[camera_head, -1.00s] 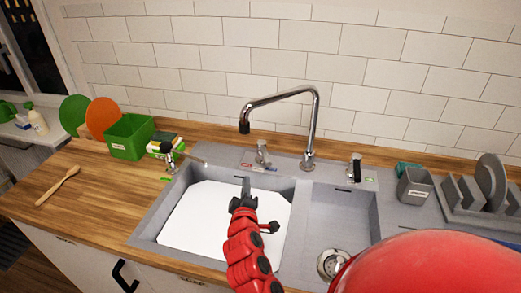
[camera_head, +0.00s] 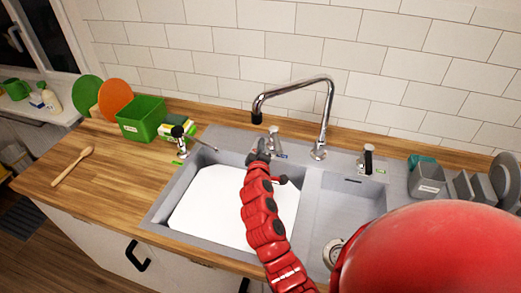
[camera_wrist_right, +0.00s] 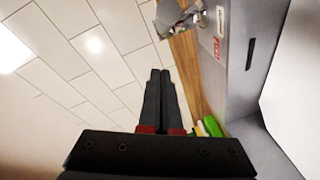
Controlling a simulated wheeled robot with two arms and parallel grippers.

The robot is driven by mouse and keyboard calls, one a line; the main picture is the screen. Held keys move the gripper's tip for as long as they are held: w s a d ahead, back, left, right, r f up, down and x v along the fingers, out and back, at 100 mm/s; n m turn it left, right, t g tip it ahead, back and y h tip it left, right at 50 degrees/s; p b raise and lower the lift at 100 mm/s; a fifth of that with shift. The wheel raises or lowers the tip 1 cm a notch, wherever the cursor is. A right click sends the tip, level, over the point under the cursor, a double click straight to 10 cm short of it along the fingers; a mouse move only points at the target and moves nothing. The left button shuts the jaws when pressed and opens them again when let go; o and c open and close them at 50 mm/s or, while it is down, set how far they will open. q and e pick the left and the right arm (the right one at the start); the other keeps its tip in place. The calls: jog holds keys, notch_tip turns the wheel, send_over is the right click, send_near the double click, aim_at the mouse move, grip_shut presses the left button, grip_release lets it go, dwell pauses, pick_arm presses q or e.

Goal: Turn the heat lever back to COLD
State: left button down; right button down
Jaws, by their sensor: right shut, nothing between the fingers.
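The chrome heat lever (camera_head: 273,138) stands on the sink's back ledge, left of the tall faucet base. Its lower part is partly hidden by my right gripper in the head view. A blue label (camera_head: 283,156) shows just right of it. In the right wrist view, the chrome lever (camera_wrist_right: 178,16) is at the top, near a red label (camera_wrist_right: 219,46). My right gripper (camera_head: 260,146) is shut and empty, just in front and left of the lever. Its closed fingertips (camera_wrist_right: 160,74) show a gap to the lever in the wrist view. My left gripper is out of view.
The tall chrome faucet (camera_head: 320,120) arches just behind and right of my gripper. A black-handled lever (camera_head: 367,158) stands further right, and a black-topped spout fixture (camera_head: 180,137) to the left.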

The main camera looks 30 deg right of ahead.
aim_at(276, 140)
jog(key=d, duration=0.1)
jog(key=s+d+f+p, duration=0.1)
jog(key=d, duration=0.1)
jog(key=shift+s+d+f, duration=0.1)
jog(key=shift+s+f, duration=0.15)
jog(key=shift+f, duration=0.15)
